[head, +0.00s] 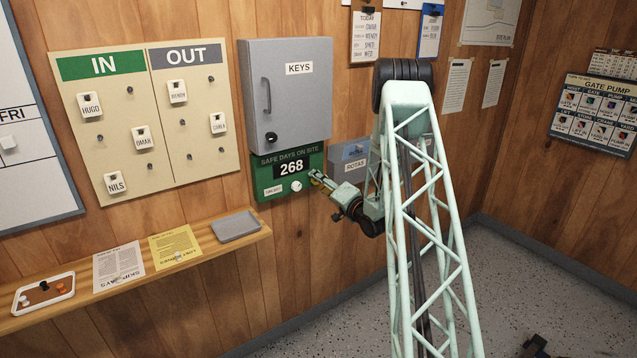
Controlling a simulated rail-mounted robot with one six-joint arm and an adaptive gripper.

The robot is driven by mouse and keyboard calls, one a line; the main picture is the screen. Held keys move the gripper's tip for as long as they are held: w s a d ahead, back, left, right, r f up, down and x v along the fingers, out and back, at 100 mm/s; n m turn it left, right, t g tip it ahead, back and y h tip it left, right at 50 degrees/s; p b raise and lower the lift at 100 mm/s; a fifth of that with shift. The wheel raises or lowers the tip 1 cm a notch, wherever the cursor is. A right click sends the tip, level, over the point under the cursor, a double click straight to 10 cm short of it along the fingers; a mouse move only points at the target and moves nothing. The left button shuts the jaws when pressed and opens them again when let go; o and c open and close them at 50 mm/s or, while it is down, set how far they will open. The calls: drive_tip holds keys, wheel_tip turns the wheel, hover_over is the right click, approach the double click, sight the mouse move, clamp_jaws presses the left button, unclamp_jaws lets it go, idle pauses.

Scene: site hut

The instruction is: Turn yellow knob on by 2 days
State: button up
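The green safe-days board (266,172) hangs on the wood wall under the grey keys cabinet and its display (291,168) reads 268. A white knob (296,186) sits low on the board, beside a small white label (273,191). My gripper (316,179) is at the board's right edge, right of the white knob. Yellow shows at the gripper's tip; I cannot tell whether it is the yellow knob or part of the gripper. The fingers are too small and overlapped to tell whether they are open, shut or touching anything.
The grey keys cabinet (290,95) stands out just above the board. A grey rotas holder (347,168) is right of it, partly behind my arm. A wooden shelf (130,280) with a grey tray (236,227) and papers runs below left. The name board (148,130) hangs left.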

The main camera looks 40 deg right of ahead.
drive_tip(key=shift+s, duration=0.15)
drive_tip(key=s+a, duration=0.1)
drive_tip(key=s, duration=1)
drive_tip(key=shift+s, duration=0.3)
drive_tip(key=shift+a, duration=0.1)
idle(0.3)
drive_tip(key=shift+r, duration=0.15)
